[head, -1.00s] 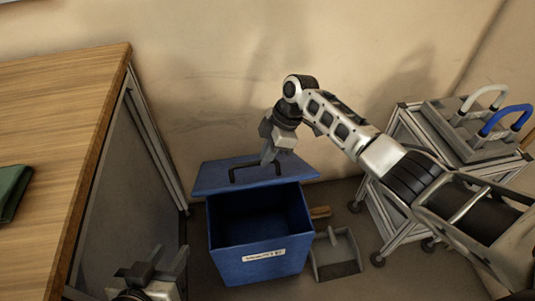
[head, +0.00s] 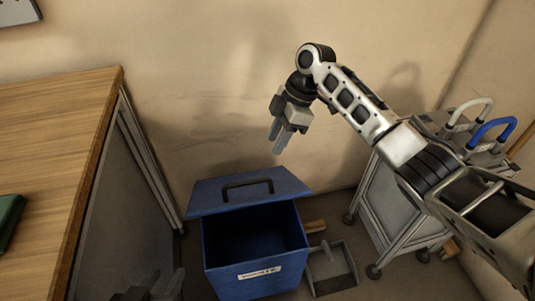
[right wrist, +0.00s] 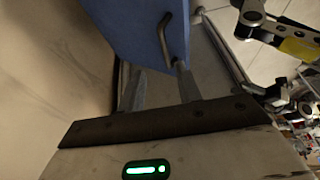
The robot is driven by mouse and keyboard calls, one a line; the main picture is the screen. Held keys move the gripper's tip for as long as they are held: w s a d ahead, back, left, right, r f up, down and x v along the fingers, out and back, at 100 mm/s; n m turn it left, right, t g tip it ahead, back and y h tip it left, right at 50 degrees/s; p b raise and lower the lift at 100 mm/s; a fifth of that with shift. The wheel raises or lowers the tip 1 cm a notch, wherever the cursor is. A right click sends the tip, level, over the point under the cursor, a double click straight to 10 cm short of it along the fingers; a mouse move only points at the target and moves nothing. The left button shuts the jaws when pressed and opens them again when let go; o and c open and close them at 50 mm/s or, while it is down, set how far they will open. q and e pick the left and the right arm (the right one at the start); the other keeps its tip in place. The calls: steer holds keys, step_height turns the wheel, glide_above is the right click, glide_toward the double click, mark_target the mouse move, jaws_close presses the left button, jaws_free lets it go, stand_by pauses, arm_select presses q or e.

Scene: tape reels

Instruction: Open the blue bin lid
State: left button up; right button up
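The blue bin (head: 222,283) stands on the floor with a white label on its front, and its dark inside is visible. Its blue lid (head: 208,198) is swung up and tilted back behind the opening, with a dark handle (head: 248,184) on its face. My right gripper (head: 279,142) is above the lid, apart from the handle. In the right wrist view, its fingers (right wrist: 158,88) are spread and empty, with the blue lid (right wrist: 130,30) beyond them. My left gripper (head: 160,282) is at the bottom edge, dark and partly cut off, with its fingers apart.
A wooden table (head: 60,150) stands at the left. A grey dustpan (head: 332,268) lies on the floor right of the bin. A metal cart (head: 395,215) stands further right, carrying a tray with white and blue handles. The wall is close behind the bin.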

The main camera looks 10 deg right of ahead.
steer(key=v, duration=0.4)
steer(key=shift+f, duration=0.1)
